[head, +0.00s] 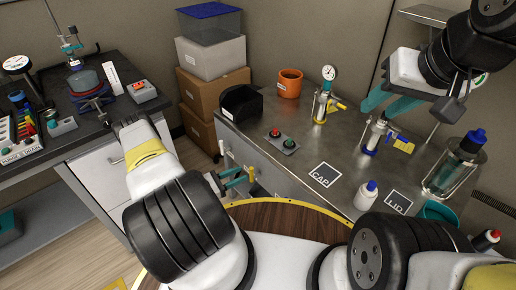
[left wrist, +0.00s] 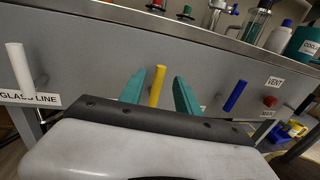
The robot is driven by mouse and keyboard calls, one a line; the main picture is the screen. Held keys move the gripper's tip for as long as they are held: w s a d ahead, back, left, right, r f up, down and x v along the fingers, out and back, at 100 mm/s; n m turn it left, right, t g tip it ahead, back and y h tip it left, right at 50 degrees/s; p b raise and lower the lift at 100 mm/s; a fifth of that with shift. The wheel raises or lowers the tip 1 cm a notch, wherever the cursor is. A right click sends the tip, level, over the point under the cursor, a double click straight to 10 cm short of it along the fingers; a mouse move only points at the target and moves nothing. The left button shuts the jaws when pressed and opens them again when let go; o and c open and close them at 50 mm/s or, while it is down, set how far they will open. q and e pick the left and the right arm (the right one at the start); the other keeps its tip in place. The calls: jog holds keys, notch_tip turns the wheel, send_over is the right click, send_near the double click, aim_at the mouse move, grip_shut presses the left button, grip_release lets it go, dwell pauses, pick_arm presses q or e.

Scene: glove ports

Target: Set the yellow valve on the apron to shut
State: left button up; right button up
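The yellow valve handle (left wrist: 157,86) stands roughly upright on the grey apron under the bench top in the left wrist view. My left gripper (left wrist: 159,88) is open, with one teal finger on each side of the handle and visible gaps between. Contact is not visible. The handle's lower end and most of its label are hidden behind my gripper. In the head view my left gripper (head: 233,179) is in front of the apron, with the handle small beside it. My right gripper (head: 377,110) is open above the bench top at the right, apparently empty.
The apron also carries a white handle (left wrist: 20,72) by the glass line label, a blue handle (left wrist: 235,96) and a red knob (left wrist: 270,101). The bench top holds an orange pot (head: 290,84), a gauge (head: 329,73), a black bin (head: 240,103) and a white bottle (head: 366,195).

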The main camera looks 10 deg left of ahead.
aim_at(252, 179)
pick_arm(q)
jog(key=shift+x, duration=3.15)
jog(key=shift+c, duration=0.2)
grip_shut()
